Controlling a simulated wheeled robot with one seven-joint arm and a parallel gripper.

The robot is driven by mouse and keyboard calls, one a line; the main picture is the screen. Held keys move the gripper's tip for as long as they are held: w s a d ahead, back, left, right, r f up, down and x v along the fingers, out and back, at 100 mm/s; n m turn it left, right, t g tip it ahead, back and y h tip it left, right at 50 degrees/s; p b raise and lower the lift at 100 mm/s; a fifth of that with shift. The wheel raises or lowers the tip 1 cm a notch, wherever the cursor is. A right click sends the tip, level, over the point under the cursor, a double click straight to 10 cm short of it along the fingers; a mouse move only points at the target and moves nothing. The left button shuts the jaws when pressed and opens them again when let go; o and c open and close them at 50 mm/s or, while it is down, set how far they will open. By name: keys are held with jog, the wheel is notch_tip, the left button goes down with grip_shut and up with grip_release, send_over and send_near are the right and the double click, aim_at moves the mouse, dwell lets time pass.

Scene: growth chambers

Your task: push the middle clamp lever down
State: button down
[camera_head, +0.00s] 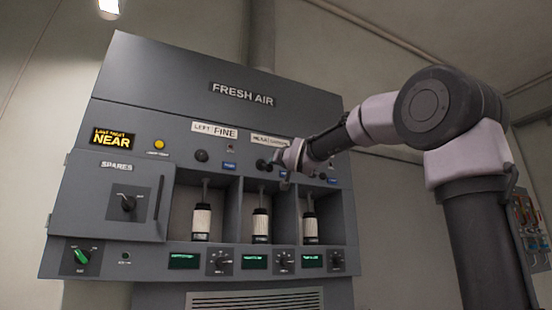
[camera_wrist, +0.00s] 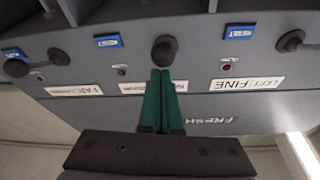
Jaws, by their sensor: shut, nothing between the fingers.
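The middle clamp lever shows as a dark round knob (camera_wrist: 164,48) in the wrist view, on the panel above the bays. In the head view its knob (camera_head: 261,163) is beside my gripper (camera_head: 276,165), above the middle bay. My gripper's green fingers (camera_wrist: 160,72) are pressed together and empty. Their tips are right at the knob's edge in the wrist view; I cannot tell whether they touch it. The left lever knob (camera_head: 201,155) also shows in the wrist view (camera_wrist: 291,40). Another dark knob, at the right lever (camera_wrist: 16,67), is at the wrist view's left.
Three bays hold white-and-black cartridges, at left (camera_head: 201,222), middle (camera_head: 260,225) and right (camera_head: 309,228). The spares door (camera_head: 85,200) is at the left. Dials and green displays (camera_head: 254,262) line the lower panel. Blue labels (camera_wrist: 239,32) sit between the levers.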

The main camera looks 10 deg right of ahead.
jog(key=shift+w+a+f, duration=0.1)
jog(key=shift+w+f, duration=0.1)
jog(key=shift+f, duration=0.5)
jog(key=shift+w+a+f, duration=0.1)
jog(key=shift+w+f, duration=0.05)
jog(key=shift+f, duration=0.5)
jog(key=shift+r, duration=0.1)
jog(key=s+d+r, duration=0.2)
jog(key=s+r, duration=0.1)
jog(key=r, duration=0.1)
jog(key=s+f, duration=0.4)
jog(key=f, duration=0.5)
jog(key=shift+s+d, duration=0.15)
jog(key=shift+d, duration=0.05)
